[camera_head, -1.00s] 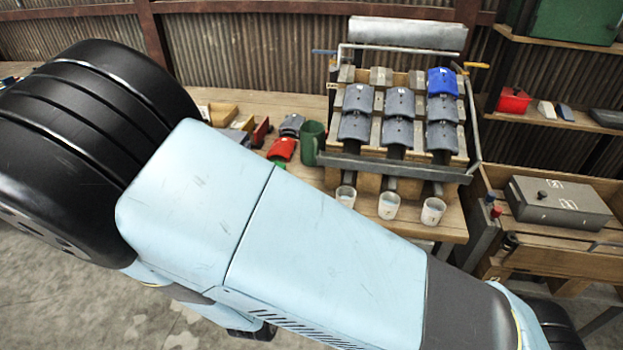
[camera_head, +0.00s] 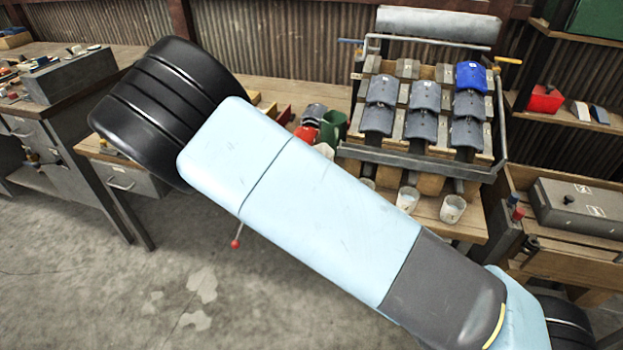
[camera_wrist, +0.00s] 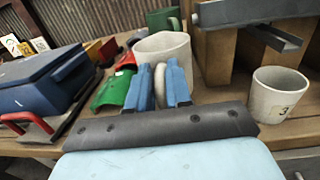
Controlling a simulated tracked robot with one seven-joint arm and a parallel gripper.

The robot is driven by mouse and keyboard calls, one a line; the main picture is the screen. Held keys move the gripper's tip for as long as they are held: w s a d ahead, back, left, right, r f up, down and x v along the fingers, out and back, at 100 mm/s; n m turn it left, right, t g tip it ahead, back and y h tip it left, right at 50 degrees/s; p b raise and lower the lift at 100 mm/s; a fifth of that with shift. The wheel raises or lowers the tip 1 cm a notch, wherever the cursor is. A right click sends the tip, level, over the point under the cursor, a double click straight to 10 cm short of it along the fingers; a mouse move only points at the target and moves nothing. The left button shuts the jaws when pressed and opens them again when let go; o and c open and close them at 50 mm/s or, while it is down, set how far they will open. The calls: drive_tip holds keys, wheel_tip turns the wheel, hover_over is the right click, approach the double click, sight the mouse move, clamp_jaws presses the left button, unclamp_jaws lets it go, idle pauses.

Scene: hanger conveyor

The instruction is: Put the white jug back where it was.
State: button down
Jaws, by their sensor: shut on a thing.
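The white jug (camera_wrist: 165,50) stands upright straight ahead in the wrist view. Its handle (camera_wrist: 160,85) is between the two blue fingers of my gripper (camera_wrist: 160,92), which is shut on it. Whether the jug's base touches the bench is hidden. In the head view a small part of the white jug (camera_head: 325,150) shows above my arm, beside the green mug (camera_head: 333,126). My arm hides the gripper there. In the wrist view the green mug (camera_wrist: 163,18) is just behind the jug.
Green (camera_wrist: 110,91) and red (camera_wrist: 127,62) curved pieces lie left of the jug. A blue box with a red handle (camera_wrist: 38,80) is further left. A white cup marked 3 (camera_wrist: 278,95) stands right, near the rack's grey rail (camera_head: 415,163). More cups (camera_head: 408,200) line the bench front.

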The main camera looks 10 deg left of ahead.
drive_tip(key=shift+w, duration=0.65)
drive_tip(key=shift+f, duration=1.7)
drive_tip(key=c, duration=1)
unclamp_jaws()
drive_tip(key=shift+f, duration=0.1)
drive_tip(key=shift+c, duration=0.2)
drive_tip(key=s, duration=1.2)
drive_tip(key=shift+a, duration=0.2)
drive_tip(key=shift+f, duration=0.1)
